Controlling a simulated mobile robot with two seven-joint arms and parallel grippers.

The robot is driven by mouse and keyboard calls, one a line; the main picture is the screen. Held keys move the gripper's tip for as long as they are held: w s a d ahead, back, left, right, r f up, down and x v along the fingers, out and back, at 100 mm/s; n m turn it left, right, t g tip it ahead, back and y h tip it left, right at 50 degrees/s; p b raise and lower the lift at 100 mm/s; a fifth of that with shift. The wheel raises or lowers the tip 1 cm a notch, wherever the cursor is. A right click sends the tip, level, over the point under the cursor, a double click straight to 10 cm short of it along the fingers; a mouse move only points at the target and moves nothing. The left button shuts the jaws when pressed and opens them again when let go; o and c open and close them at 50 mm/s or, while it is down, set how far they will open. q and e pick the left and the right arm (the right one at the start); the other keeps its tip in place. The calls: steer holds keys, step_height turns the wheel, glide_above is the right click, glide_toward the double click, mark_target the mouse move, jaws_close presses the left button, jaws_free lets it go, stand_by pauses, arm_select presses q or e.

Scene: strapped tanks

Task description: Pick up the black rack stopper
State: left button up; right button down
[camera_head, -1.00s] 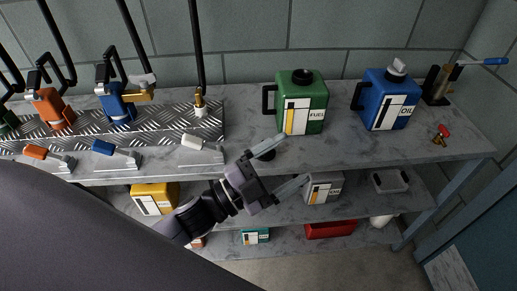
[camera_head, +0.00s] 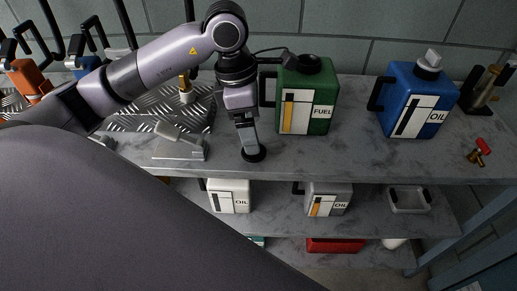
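The black rack stopper (camera_head: 259,155) is a small dark round piece on the grey marbled top shelf, near its front edge and in front of the green fuel can. My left gripper (camera_head: 250,149) points down at it from above, with the fingertips at the stopper and covering part of it. The fingers show edge-on, one in front of the other, so I cannot tell whether they are open or closed around it. My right gripper is not in view.
The green fuel can (camera_head: 320,100) stands close behind my gripper on the top shelf (camera_head: 345,155). A blue oil can (camera_head: 400,100) and a red-handled valve (camera_head: 480,151) are further right. A grey-white clamp (camera_head: 180,145) lies to the left. Lower shelves hold more cans.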

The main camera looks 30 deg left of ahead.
arm_select(q)
steer(key=shift+w+a+f, duration=0.15)
steer(key=shift+a+f, duration=0.15)
steer(key=shift+w+d+f, duration=0.1)
steer(key=shift+d+f, duration=0.1)
steer(key=shift+f, duration=1.4)
steer(key=shift+w+d+f, duration=0.1)
steer(key=shift+d+f, duration=0.05)
steer(key=shift+f, duration=1.4)
steer(key=c, duration=1.1)
